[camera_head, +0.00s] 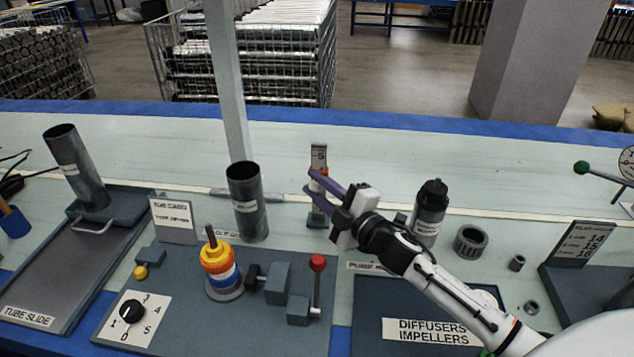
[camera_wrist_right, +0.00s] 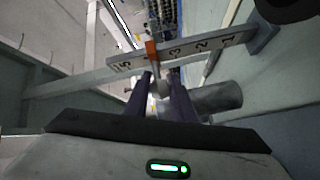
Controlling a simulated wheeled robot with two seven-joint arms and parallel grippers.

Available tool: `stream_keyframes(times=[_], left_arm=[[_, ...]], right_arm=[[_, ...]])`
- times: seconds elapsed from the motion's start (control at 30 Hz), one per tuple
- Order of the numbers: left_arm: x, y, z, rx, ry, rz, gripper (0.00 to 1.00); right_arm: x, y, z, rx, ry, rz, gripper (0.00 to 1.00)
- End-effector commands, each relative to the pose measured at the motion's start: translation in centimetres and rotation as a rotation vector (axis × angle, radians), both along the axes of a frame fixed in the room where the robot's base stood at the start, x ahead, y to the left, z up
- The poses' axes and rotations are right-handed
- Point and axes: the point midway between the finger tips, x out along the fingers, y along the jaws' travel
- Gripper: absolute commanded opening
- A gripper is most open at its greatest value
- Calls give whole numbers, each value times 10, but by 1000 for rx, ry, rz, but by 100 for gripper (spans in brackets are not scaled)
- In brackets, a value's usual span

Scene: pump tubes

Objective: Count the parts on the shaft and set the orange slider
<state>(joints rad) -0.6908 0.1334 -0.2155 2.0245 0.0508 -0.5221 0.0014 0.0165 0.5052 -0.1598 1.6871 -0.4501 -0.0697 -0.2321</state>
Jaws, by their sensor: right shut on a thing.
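The shaft (camera_head: 211,233) stands on the grey panel with a stack of parts on it: yellow and orange rings (camera_head: 216,257) on top, white and blue ones below. A small upright scale (camera_head: 318,152) stands behind the panel. The orange slider (camera_wrist_right: 151,50) sits on the scale between the 5 and the 3, covering the mark there; it also shows in the head view (camera_head: 321,172), partly behind my fingers. My right gripper (camera_head: 311,181) is at the scale, its purple fingers (camera_wrist_right: 160,92) shut around the slider's pale knob (camera_wrist_right: 160,88). My left gripper is not in view.
A grey tube (camera_head: 247,205) stands left of the scale, and a dark bottle (camera_head: 430,212) to its right. A red-topped lever (camera_head: 317,264) and a numbered dial (camera_head: 131,312) are on the panel. A diffusers and impellers tray (camera_head: 375,310) lies below my right arm.

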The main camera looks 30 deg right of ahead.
Motion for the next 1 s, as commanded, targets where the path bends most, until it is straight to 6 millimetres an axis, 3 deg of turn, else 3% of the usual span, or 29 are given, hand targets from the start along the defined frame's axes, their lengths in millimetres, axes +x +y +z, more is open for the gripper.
stream_keyframes(times=[0.23, 0.27, 0.37, 0.73, 1.0], left_arm=[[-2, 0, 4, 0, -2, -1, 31], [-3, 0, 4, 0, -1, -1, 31], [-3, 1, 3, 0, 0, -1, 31], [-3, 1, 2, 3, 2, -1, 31], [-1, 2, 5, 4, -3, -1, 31]], right_arm=[[0, 0, -1, 0, 1, -1, 0], [0, 0, -1, 0, 1, -1, 24], [0, 0, -1, 0, 1, -1, 41], [-4, -1, -1, 0, 1, -1, 42], [-46, -6, -3, 1, 5, 1, 42]])
